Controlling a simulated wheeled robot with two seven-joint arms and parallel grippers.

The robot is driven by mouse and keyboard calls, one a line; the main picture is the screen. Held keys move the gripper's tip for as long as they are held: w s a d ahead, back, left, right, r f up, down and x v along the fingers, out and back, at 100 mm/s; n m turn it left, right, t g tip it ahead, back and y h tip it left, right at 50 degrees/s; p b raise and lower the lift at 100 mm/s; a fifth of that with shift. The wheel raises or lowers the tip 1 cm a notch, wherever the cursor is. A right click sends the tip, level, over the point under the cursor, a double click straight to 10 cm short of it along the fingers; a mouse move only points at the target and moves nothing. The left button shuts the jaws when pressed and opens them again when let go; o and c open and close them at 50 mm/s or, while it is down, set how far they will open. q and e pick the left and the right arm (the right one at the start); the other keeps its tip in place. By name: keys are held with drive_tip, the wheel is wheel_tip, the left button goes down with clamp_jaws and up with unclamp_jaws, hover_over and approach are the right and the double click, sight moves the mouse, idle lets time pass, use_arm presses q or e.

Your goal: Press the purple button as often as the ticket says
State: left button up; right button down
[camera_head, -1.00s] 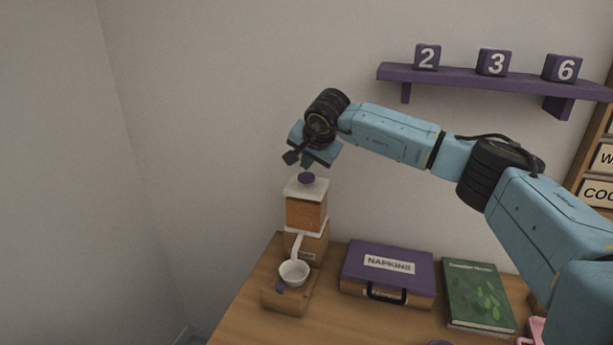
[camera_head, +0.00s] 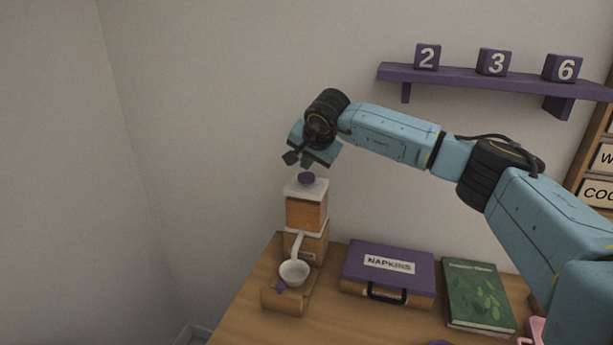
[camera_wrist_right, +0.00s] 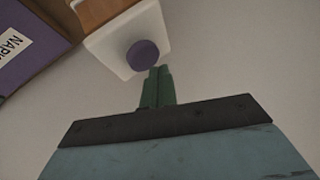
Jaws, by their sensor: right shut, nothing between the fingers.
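The purple button (camera_head: 306,178) sits on the white top of a wooden coffee machine (camera_head: 306,212) at the cart's left side. It also shows in the right wrist view (camera_wrist_right: 142,54), on a white plate. My right gripper (camera_head: 305,163) is shut and empty, just above the button in the head view. In the right wrist view its green fingers (camera_wrist_right: 159,75) lie together, with their tips close to the button's edge; I cannot tell whether they touch it. A white cup (camera_head: 294,272) stands at the machine's foot. No ticket can be made out. My left gripper is not in view.
A purple napkin box (camera_head: 412,271) and a green book (camera_head: 478,295) lie right of the machine. A purple shelf (camera_head: 480,78) with number blocks 2, 3 and 6 hangs above. A pink object (camera_head: 530,332) is at the lower right edge.

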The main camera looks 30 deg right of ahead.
sight(307, 177)
drive_tip(key=shift+f, duration=0.4)
drive_tip(key=shift+f+b, duration=0.6)
drive_tip(key=shift+f, duration=0.25)
idle(0.8)
drive_tip(key=shift+r, duration=0.1)
drive_tip(key=shift+r+p, duration=0.85)
drive_tip(key=shift+r, duration=0.3)
drive_tip(key=shift+r+p, duration=1.9)
drive_tip(key=shift+r, duration=0.7)
drive_tip(key=shift+f, duration=0.1)
